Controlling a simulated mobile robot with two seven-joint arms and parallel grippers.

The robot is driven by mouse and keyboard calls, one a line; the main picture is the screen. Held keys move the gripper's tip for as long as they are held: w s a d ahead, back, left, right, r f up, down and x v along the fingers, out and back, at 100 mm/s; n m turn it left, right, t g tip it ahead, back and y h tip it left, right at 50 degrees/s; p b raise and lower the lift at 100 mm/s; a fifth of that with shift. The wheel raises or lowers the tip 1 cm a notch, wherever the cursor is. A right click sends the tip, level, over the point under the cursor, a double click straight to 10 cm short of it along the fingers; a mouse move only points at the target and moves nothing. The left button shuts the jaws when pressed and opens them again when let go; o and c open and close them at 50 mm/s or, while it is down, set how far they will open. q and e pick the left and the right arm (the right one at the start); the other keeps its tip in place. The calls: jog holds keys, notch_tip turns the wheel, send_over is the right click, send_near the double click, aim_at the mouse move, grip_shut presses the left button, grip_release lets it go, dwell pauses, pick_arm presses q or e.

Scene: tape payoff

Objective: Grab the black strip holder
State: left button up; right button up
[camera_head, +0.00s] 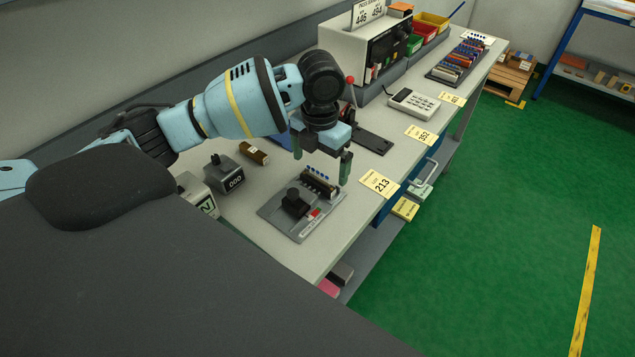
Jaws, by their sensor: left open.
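A small black strip holder (319,184), with a row of blue-topped pieces along it, sits on a grey fixture plate (272,211) near the bench's front edge. A black knob block (296,203) and a small red part stand on the same plate. My left gripper (321,162) is open and points down over the strip holder, with a green-tipped finger toward each end of it. The fingers look apart from it; the exact height gap is hard to tell. My right gripper is not in view.
A black box marked 000 (226,174), a white box (197,193) and a brown roll (253,153) are left of the plate. A flat black bracket (372,140), white keypad (414,102) and large machine (367,50) stand farther back. Yellow cards (380,183) line the front edge.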

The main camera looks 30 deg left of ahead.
aim_at(318, 181)
pick_arm(q)
jog(key=f, duration=0.5)
jog(key=shift+a, duration=0.25)
jog(key=c, duration=1)
jog(key=shift+c, duration=0.2)
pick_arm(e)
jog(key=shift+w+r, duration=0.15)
pick_arm(q)
jog(key=shift+r, duration=0.15)
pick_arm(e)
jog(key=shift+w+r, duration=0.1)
